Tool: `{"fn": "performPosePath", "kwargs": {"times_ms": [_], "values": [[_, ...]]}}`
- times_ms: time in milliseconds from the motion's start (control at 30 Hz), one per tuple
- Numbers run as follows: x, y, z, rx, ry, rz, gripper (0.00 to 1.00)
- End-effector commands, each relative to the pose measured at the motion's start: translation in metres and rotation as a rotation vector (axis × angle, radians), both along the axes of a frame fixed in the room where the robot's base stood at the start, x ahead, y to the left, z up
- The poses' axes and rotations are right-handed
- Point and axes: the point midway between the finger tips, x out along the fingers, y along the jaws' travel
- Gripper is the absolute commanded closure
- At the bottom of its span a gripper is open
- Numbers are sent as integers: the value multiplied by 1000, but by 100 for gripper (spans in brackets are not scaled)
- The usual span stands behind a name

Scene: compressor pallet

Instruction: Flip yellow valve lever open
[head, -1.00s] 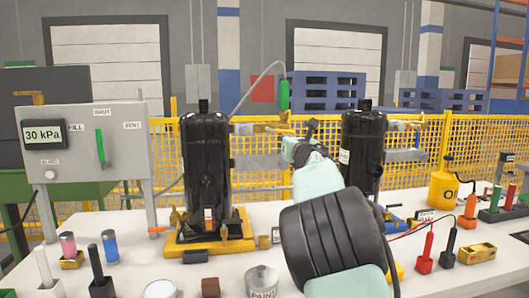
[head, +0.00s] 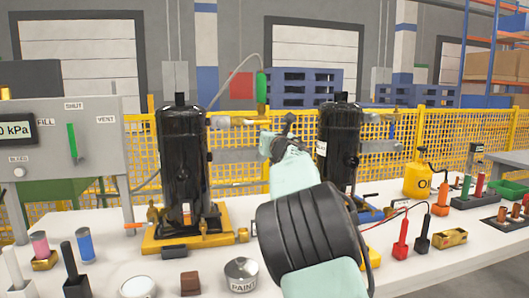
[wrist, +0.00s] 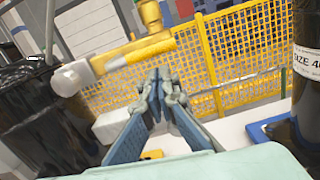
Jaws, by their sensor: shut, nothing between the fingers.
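In the wrist view, a yellow lever-like bar (wrist: 142,52) lies along a pale pipe end, with a yellow upright part (wrist: 150,14) above it. I cannot tell exactly where lever and fitting divide. In the head view, this yellow fitting (head: 250,122) is small, at the end of a pipe right of the left black compressor (head: 184,150). My gripper (wrist: 163,88) is shut and empty, below and slightly right of the yellow bar in the wrist view, with no visible contact. In the head view my gripper (head: 280,140) is just right of and below the fitting.
A second black compressor (head: 338,150) stands close to the right of my gripper. A green cylinder (head: 262,90) on a hose is above the fitting. A grey control panel (head: 75,140) stands left. Yellow mesh fencing (head: 240,170) runs behind. Small items line the white table's front.

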Motion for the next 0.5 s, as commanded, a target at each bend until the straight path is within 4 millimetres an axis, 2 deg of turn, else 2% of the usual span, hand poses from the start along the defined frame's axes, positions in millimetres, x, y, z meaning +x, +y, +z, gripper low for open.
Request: {"fn": "performPosePath", "kwargs": {"times_ms": [33, 200, 267, 500], "values": [[1, 0, -13, 0, 1, -1, 100], [4, -1, -33, -1, 0, -1, 100], [-4, -3, -28, 2, -2, -1, 100], [-37, -12, -28, 3, 2, 0, 100]]}}
